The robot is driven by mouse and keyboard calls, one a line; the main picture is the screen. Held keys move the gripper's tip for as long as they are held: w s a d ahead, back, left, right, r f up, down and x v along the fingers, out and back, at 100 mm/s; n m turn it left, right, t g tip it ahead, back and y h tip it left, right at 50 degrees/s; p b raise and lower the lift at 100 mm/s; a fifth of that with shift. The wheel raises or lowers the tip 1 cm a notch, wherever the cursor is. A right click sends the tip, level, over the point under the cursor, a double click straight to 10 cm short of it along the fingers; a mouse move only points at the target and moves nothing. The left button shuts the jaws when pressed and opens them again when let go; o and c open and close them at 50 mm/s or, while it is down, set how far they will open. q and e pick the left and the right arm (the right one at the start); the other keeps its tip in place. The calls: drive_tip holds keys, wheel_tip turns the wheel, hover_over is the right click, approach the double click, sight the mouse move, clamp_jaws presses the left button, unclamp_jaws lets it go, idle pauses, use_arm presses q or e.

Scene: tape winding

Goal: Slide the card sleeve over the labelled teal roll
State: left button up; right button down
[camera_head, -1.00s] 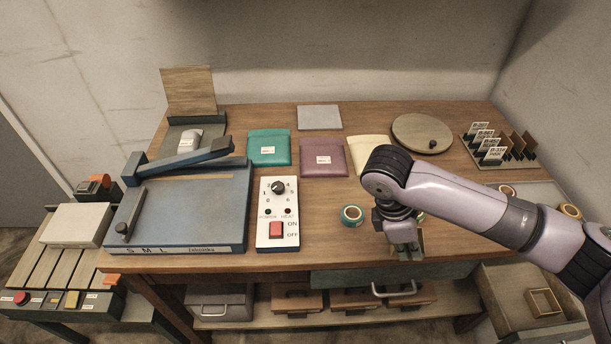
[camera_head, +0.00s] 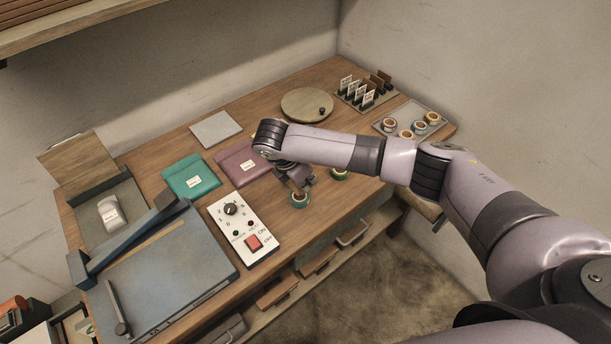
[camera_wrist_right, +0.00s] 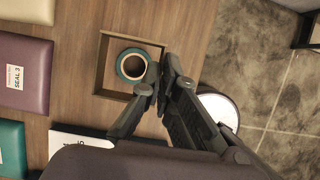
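The teal roll (camera_head: 299,201) with a brown core lies flat near the table's front edge; its label does not show clearly. In the right wrist view the teal roll (camera_wrist_right: 131,65) appears inside the square opening of the brown card sleeve (camera_wrist_right: 112,33). My right gripper (camera_wrist_right: 155,82) is shut on the sleeve's near right side. In the head view my right gripper (camera_head: 301,182) is right at the roll, and the sleeve is mostly hidden there. I cannot tell how far the sleeve is above the table. My left gripper is not in view.
Another roll (camera_head: 338,174) lies to the right. A white switch box (camera_head: 245,228) stands to the left. Teal (camera_head: 191,177) and purple (camera_head: 240,163) pouches lie behind. A tray of rolls (camera_head: 388,126) and a card rack (camera_head: 352,100) are at the back right.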

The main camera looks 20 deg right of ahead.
wheel_tip(320, 180, down, 3)
drive_tip(key=b, duration=0.3)
drive_tip(key=shift+a, duration=0.15)
wheel_tip(320, 180, down, 2)
drive_tip(key=shift+f+b, duration=0.15)
drive_tip(key=shift+b, duration=1.05)
drive_tip(key=shift+f, duration=0.8)
use_arm(q)
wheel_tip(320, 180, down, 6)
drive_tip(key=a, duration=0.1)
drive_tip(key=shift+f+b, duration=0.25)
drive_tip(key=shift+b, duration=0.05)
use_arm(e)
drive_tip(key=shift+f, duration=0.25)
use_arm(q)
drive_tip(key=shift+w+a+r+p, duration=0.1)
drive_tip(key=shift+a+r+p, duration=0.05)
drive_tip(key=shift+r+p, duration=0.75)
use_arm(e)
drive_tip(key=shift+r, duration=0.1)
drive_tip(key=c, duration=2.4)
unclamp_jaws()
drive_tip(key=c, duration=1.7)
unclamp_jaws()
